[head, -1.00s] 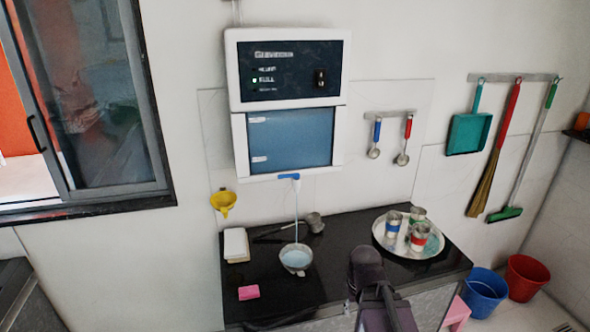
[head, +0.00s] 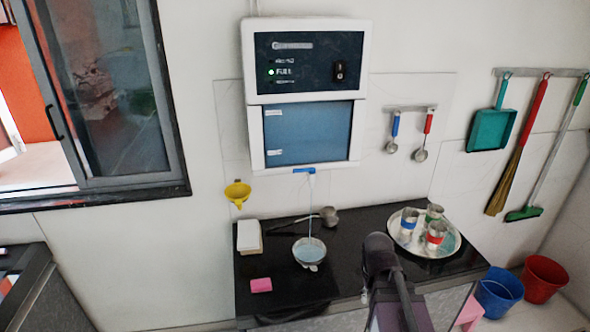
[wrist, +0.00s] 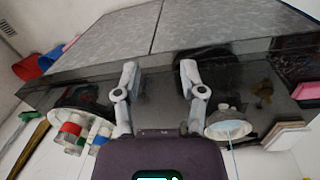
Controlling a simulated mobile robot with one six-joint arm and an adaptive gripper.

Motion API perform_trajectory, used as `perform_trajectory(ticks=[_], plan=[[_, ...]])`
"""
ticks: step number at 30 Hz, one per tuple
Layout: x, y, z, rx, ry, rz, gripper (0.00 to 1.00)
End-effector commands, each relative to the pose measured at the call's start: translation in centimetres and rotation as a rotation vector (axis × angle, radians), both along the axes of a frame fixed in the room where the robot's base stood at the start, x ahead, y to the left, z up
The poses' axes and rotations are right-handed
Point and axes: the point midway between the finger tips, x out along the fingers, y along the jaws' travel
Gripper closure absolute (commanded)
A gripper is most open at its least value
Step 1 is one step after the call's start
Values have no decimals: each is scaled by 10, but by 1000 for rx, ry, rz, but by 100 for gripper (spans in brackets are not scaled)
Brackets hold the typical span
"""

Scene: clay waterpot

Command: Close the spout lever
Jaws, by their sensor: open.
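The blue spout lever (head: 304,170) is under the white dispenser (head: 306,100) on the wall. A thin stream of water falls from the spout into a metal bowl (head: 309,263) on the black counter. The bowl and stream also show in the wrist view (wrist: 228,128); the lever does not. My gripper (wrist: 158,72) is open and empty, its two fingers apart over the dark counter. In the head view my arm stands at the counter's front, right of the bowl and well below the lever; the fingers are hidden there.
A round tray (head: 454,245) with metal cups stands right of my arm. A yellow funnel (head: 237,192) hangs left of the spout. The space before the dispenser looks clear.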

Motion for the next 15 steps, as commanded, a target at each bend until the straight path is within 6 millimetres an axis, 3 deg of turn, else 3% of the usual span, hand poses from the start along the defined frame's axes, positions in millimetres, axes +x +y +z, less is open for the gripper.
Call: perform_trajectory(ticks=[8, 15], plan=[[50, 32, 39, -228, 17, 209, 47], [94, 77, 83, -472, 25, 408, 47]])
